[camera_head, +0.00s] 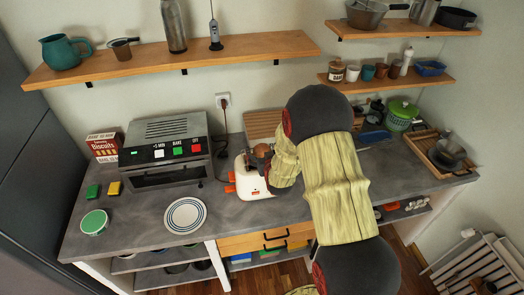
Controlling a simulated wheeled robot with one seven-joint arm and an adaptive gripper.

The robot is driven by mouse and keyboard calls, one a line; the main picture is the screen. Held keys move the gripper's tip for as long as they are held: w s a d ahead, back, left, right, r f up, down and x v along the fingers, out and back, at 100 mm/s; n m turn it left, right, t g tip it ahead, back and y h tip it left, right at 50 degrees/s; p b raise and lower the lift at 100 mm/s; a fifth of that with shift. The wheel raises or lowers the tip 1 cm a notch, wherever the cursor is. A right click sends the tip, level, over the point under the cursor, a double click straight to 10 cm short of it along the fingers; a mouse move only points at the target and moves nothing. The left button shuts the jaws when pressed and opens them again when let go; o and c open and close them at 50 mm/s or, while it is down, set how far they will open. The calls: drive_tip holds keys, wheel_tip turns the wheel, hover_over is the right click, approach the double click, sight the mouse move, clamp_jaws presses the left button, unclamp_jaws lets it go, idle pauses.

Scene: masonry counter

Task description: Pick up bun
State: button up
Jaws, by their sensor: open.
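A brown rounded thing (262,150), which looks like the bun, shows at the top of the white toaster (250,183) with orange levers. Whether it sits in a slot or on top I cannot tell. My arm reaches in from the lower right and bends left at the toaster. My gripper (258,162), small and dark, is at the toaster's top, right by the brown thing. It is open. The arm hides part of it, and I cannot tell whether its fingers touch the brown thing.
A toaster oven (165,152), biscuit box (103,147), striped plate (186,215) and green-lidded bowl (94,222) stand left on the grey counter (140,220). A wooden board (262,124) leans behind. A green pot (402,115) and wooden tray (423,145) are right. Shelves hang above.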

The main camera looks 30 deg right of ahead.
drive_tip(key=shift+c, duration=1.2)
drive_tip(key=c, duration=0.9)
drive_tip(key=shift+c, duration=0.2)
drive_tip(key=shift+r, duration=0.1)
